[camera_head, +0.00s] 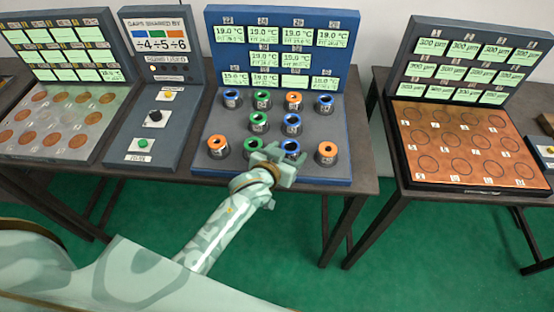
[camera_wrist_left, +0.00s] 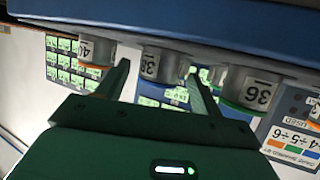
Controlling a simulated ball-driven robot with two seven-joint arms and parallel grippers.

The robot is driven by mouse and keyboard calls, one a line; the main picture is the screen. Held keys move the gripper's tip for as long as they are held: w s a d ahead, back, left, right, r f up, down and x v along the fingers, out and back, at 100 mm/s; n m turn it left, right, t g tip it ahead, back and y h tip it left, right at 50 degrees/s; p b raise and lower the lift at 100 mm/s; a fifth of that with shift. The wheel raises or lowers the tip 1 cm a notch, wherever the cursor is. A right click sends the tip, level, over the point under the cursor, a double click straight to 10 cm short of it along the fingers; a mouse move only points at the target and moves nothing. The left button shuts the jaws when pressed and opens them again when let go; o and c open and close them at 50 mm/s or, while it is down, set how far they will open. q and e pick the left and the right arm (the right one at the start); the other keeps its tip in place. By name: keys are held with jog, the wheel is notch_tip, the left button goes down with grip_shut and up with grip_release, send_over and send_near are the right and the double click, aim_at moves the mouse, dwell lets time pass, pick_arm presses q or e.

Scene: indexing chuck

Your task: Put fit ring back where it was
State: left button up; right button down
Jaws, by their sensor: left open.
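The front row has an orange one (camera_head: 218,147), a green one (camera_head: 252,144), a blue one (camera_head: 291,147) and another orange one (camera_head: 327,153). I cannot tell which is the fit ring. My left gripper (camera_head: 279,157) is open at the front row, near the blue and green ones. In the left wrist view, its fingers (camera_wrist_left: 158,70) stand either side of a ring marked 38 (camera_wrist_left: 152,64); contact is unclear. My right gripper is not in view.
Left of the console are a button panel (camera_head: 178,110) and a board with round discs (camera_head: 70,118). At the right, a separate table holds a copper-coloured board (camera_head: 465,140) with circles. Green floor (camera_head: 300,260) lies in front. Neighbouring rings marked 36 (camera_wrist_left: 255,90) and 40 (camera_wrist_left: 90,52) flank the fingers.

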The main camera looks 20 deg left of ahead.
pick_arm(q)
jog(key=p+v, duration=0.1)
jog(key=v, duration=0.8)
jog(key=shift+s+p, duration=0.2)
jog(key=shift+p, duration=0.15)
jog(key=shift+r, duration=0.15)
jog(key=s+a+r+m+g+y, duration=0.1)
jog(key=s+a+m+g+y, duration=0.55)
jog(key=s+a, duration=0.75)
jog(key=s+d+f+n+g+h+b, duration=0.1)
jog(key=s+d+f+h, duration=0.15)
jog(key=f, duration=0.95)
jog(key=s+d+f+g+h+b, duration=0.1)
jog(key=s+d+f+g, duration=0.15)
jog(key=f, duration=0.95)
jog(key=s+f+n+g+h+b, duration=0.1)
jog(key=s+f+n+g, duration=0.1)
jog(key=s+f, duration=1.7)
jog(key=shift+d+n, duration=0.2)
jog(key=shift+n, duration=0.25)
